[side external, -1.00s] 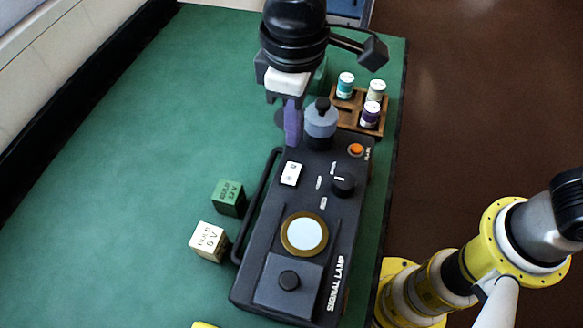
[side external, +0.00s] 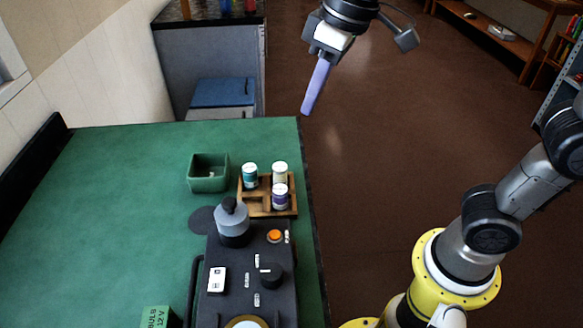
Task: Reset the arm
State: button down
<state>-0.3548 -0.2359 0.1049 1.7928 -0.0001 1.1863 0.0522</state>
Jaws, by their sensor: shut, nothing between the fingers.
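My gripper (side external: 315,88) is in the upper middle of the side view, raised above and beyond the far right corner of the green table. Its purple fingers are together with nothing between them, and they touch nothing. The dark signal lamp box (side external: 238,285) stands on the table below, cut off by the bottom edge of the picture. A grey capped cylinder (side external: 234,222) stands on its far end, near an orange button (side external: 274,236), a black knob (side external: 270,274) and a white switch (side external: 217,280).
A wooden rack (side external: 255,204) holds three small vials, one of them teal-labelled (side external: 250,175). A green open bin (side external: 208,173) stands left of it. A green bulb box (side external: 155,317) is at the bottom edge. The green table (side external: 110,210) is clear at left.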

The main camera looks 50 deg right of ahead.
jog(key=s+d+f+m+t, duration=0.2)
jog(key=s+d+m, duration=0.1)
jog(key=s+d, duration=0.55)
jog(key=s+d+f+h, duration=0.1)
jog(key=s+d+f, duration=0.1)
jog(key=s+f, duration=0.2)
notch_tip(320, 180, down, 3)
jog(key=shift+s+d+r, duration=0.2)
jog(key=shift+s+d, duration=0.05)
jog(key=shift+s, duration=0.15)
